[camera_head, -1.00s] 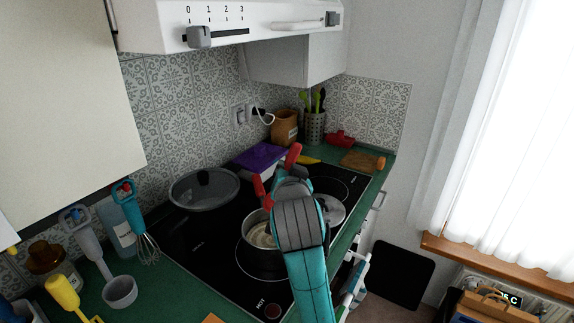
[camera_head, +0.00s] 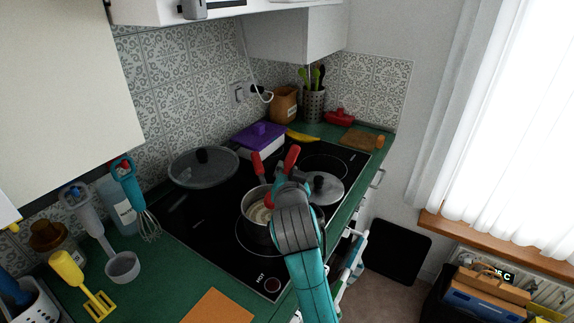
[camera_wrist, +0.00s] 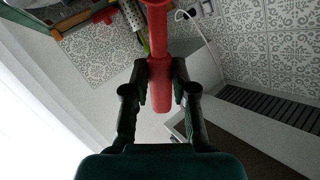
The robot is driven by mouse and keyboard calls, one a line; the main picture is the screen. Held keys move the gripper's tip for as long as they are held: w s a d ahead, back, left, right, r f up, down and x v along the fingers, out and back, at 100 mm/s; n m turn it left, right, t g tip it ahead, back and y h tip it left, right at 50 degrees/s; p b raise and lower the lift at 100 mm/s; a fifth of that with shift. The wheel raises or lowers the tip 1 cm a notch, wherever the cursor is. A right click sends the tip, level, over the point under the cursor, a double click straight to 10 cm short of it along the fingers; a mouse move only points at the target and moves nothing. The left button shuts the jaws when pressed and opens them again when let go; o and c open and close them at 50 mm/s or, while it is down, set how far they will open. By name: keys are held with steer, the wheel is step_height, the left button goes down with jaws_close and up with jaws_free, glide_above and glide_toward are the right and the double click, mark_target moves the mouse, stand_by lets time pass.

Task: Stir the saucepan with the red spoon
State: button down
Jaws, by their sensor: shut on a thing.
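The saucepan (camera_head: 252,226) stands on the black hob, with pale cream-coloured contents showing inside. My arm and gripper (camera_head: 280,178) cover its right side in the head view. In the wrist view my gripper (camera_wrist: 161,78) is shut on the red spoon (camera_wrist: 158,35), with its dark fingers on both sides of the handle. Red upright pieces also show by the gripper in the head view; I cannot tell which belongs to the spoon. The spoon's lower end is hidden, so I cannot tell whether it touches the contents.
A lidded pan (camera_head: 203,168) stands at the hob's back left. A loose glass lid (camera_head: 326,188) lies right of the saucepan. A purple-lidded box (camera_head: 258,137) is behind. A whisk (camera_head: 148,222) and yellow masher (camera_head: 78,280) are at the left. The hood hangs above.

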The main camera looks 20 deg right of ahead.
steer(key=shift+f, duration=2.3)
